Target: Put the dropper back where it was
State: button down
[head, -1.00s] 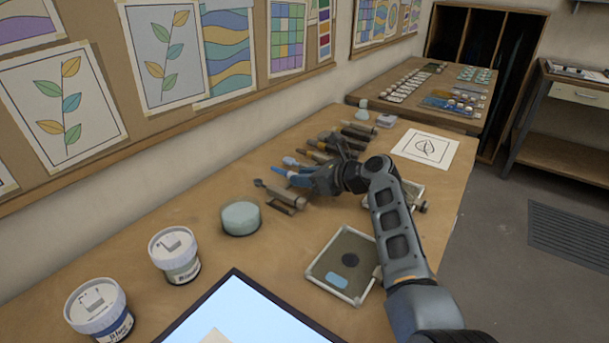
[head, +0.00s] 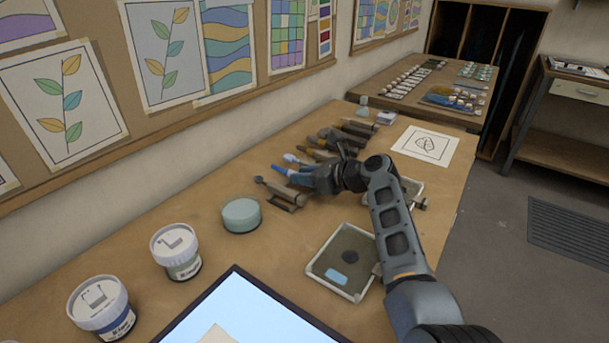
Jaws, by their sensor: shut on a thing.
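My gripper (head: 289,174), with blue fingertips, is low over the row of tools in the middle of the table. It is shut on the dropper, which my fingers and wrist mostly hide, so its outline is hard to make out. A slim grey tool with a dark round end (head: 260,181) lies close beside the fingertips, on a small holder (head: 284,206). I cannot tell for sure whether this is part of the dropper or a separate tool.
More tools (head: 330,140) lie in a row behind my gripper. A round green-grey pot (head: 241,215) and two white-lidded jars (head: 175,250) stand to the left. A framed tray (head: 322,278) lies in front, a leaf drawing (head: 424,146) at the right. Bare table lies around the pot.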

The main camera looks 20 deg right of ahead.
jog(key=shift+f, duration=0.25)
dwell(0.4)
jog(key=c, duration=0.8)
grip_release()
